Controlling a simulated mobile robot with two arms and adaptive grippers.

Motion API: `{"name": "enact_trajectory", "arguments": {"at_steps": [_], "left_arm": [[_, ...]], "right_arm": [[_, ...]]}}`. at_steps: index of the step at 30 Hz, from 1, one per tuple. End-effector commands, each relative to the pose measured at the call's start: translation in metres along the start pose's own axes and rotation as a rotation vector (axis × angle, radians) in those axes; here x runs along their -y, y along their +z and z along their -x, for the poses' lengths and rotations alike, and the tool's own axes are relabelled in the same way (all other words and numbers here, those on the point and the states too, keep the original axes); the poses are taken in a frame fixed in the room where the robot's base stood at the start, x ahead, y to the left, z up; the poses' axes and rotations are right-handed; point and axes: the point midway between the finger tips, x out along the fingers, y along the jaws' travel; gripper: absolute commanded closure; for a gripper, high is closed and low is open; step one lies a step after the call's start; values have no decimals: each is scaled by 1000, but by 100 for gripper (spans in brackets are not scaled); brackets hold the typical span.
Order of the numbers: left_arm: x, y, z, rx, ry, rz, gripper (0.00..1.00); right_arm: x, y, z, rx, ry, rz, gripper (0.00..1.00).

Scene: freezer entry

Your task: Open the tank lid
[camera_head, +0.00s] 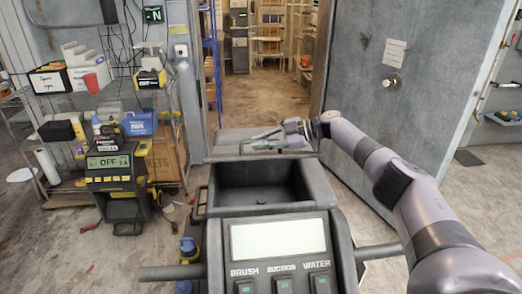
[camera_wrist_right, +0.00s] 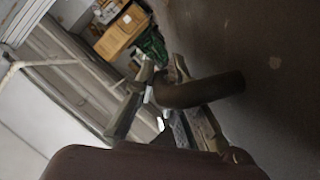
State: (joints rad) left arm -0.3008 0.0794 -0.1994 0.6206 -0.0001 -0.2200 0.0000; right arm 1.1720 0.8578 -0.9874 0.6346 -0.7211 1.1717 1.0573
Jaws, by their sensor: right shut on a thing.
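The floor-cleaning machine (camera_head: 279,235) stands in front of me, with its control panel nearest. Behind the panel is a dark, open-topped recess (camera_head: 258,196). A flat grey lid-like panel (camera_head: 228,146) lies at its far end. My right gripper (camera_head: 268,141) is over that panel, reaching in from the right. In the wrist view, my right gripper (camera_wrist_right: 160,98) is shut on a dark, rounded handle-like piece (camera_wrist_right: 205,90) beside a broad brown surface (camera_wrist_right: 265,75). The exact contact is partly hidden. My left gripper is out of view.
A large grey door (camera_head: 375,110) stands open at the right. A doorway with shelves and wooden chairs lies ahead. A wire rack (camera_head: 170,130) with boxes and a yellow-black device (camera_head: 120,185) stand at the left.

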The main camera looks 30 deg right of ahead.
Motion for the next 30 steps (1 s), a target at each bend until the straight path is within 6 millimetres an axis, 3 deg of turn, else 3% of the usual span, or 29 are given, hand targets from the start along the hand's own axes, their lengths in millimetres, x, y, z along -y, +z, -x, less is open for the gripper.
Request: {"name": "enact_trajectory", "arguments": {"at_steps": [11,29,30], "left_arm": [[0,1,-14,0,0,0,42],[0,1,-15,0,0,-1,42],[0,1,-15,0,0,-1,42]], "right_arm": [[-18,-5,2,-4,-21,-61,100],[-21,-6,2,-2,-30,-74,100],[-21,-5,2,-2,-30,-74,88]]}}
